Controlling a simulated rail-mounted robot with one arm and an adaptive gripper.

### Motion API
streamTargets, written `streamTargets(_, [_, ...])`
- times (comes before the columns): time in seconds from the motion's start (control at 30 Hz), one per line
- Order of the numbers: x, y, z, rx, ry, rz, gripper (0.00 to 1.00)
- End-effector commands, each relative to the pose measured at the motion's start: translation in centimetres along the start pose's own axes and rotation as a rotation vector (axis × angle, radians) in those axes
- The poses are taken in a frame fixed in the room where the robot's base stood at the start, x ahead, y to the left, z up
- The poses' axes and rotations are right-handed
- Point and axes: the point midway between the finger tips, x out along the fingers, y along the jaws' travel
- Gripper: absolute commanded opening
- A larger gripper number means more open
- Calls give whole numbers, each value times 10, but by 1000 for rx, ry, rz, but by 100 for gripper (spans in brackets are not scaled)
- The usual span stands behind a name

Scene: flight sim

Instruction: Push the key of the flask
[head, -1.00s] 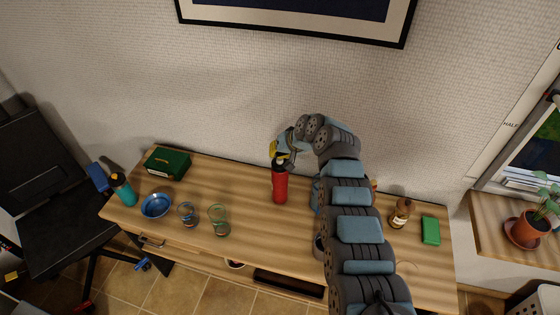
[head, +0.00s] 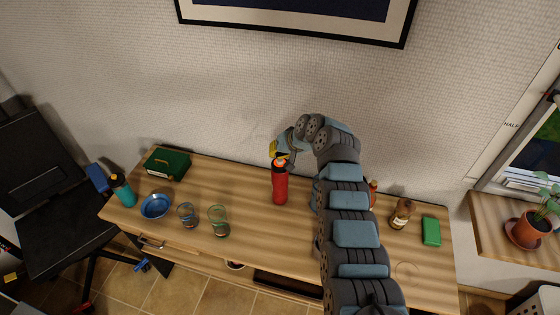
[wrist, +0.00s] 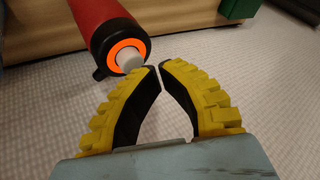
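The red flask (head: 280,188) stands upright on the wooden table, near its middle. In the wrist view the flask (wrist: 92,22) shows a black rim, an orange ring (wrist: 125,53) and a pale spout-like piece (wrist: 130,61) in the centre. No closed black lid covers the top. My gripper (wrist: 160,66) has yellow, black-lined fingers with their tips together and nothing between them. The tips are right beside the pale piece; I cannot tell whether they touch it. In the head view my gripper (head: 277,150) is at the flask's top, partly hidden by my arm.
A teal bottle (head: 123,190), blue bowl (head: 156,206), two glasses (head: 187,215) (head: 218,220) and green box (head: 167,163) stand left. A brown bottle (head: 401,214) and green case (head: 431,231) are right. The wall is close behind the table.

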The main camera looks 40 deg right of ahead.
Motion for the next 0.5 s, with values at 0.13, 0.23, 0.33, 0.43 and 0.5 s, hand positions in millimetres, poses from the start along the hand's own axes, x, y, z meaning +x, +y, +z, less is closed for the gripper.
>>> streamTargets(0.13, [0, 0, 0, 0, 0, 0, 0])
streamTargets(0.23, [-1, -1, -1, 0, 0, 0, 0])
streamTargets(0.33, [-5, -3, -3, -1, 1, 0, 0])
streamTargets(0.43, [-11, -6, -6, -1, 2, 0, 0])
streamTargets(0.5, [-15, -9, -9, -1, 2, 0, 0])
